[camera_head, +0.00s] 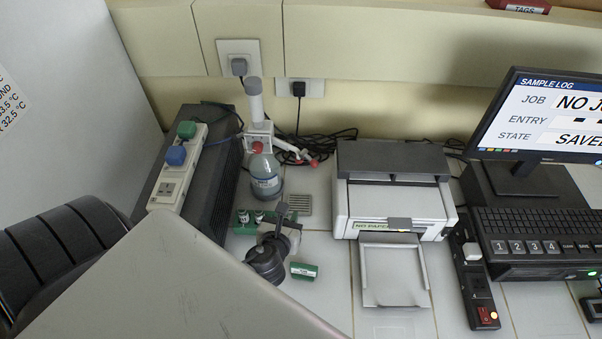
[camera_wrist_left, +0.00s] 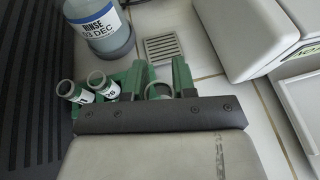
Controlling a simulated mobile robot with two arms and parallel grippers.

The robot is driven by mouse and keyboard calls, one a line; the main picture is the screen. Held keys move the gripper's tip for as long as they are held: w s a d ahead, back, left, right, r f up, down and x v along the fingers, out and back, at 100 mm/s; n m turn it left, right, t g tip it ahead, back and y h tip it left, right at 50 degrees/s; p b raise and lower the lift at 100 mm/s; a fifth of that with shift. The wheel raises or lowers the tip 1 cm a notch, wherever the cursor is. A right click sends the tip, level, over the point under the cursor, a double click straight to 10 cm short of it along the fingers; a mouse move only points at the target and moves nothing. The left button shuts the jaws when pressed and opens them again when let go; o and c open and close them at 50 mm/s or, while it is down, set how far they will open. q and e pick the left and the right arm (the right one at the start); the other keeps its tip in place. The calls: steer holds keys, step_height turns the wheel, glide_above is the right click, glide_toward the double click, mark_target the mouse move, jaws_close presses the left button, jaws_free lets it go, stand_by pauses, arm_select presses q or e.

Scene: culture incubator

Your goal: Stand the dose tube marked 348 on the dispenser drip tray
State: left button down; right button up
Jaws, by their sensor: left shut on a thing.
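My left gripper (camera_head: 281,228) reaches down over the green tube rack (camera_head: 240,229). In the left wrist view the gripper (camera_wrist_left: 161,80) has its two green-faced fingers around the ring-like top of a tube (camera_wrist_left: 160,91); its label is hidden. Two white-labelled tubes stand in the rack to the left, a left one (camera_wrist_left: 68,90) and a right one (camera_wrist_left: 103,86); I cannot read their numbers surely. The slotted grey drip tray (camera_head: 299,204) is empty, just beyond the gripper, and also shows in the wrist view (camera_wrist_left: 165,50). My right gripper is not in view.
A rinse bottle (camera_head: 265,178) stands left of the drip tray, before the white dispenser stand (camera_head: 257,110). A printer (camera_head: 392,200) is to the right. A power strip (camera_head: 178,165) lies on a dark box at left. A green labelled piece (camera_head: 303,271) is nearer.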

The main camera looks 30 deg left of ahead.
arm_select(q)
steer(key=b+x, duration=0.2)
steer(key=x, duration=0.2)
steer(key=r+b+x, duration=0.1)
steer(key=b+x, duration=0.1)
steer(key=x, duration=0.3)
steer(key=b+x, duration=0.3)
steer(key=x, duration=0.2)
steer(key=shift+w+a+r, duration=0.1)
steer(key=shift+w+r, duration=0.2)
steer(key=shift+r, duration=0.1)
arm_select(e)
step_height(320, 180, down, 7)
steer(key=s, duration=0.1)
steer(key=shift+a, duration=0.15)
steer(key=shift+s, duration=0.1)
arm_select(q)
steer(key=c, duration=0.9)
jaws_free()
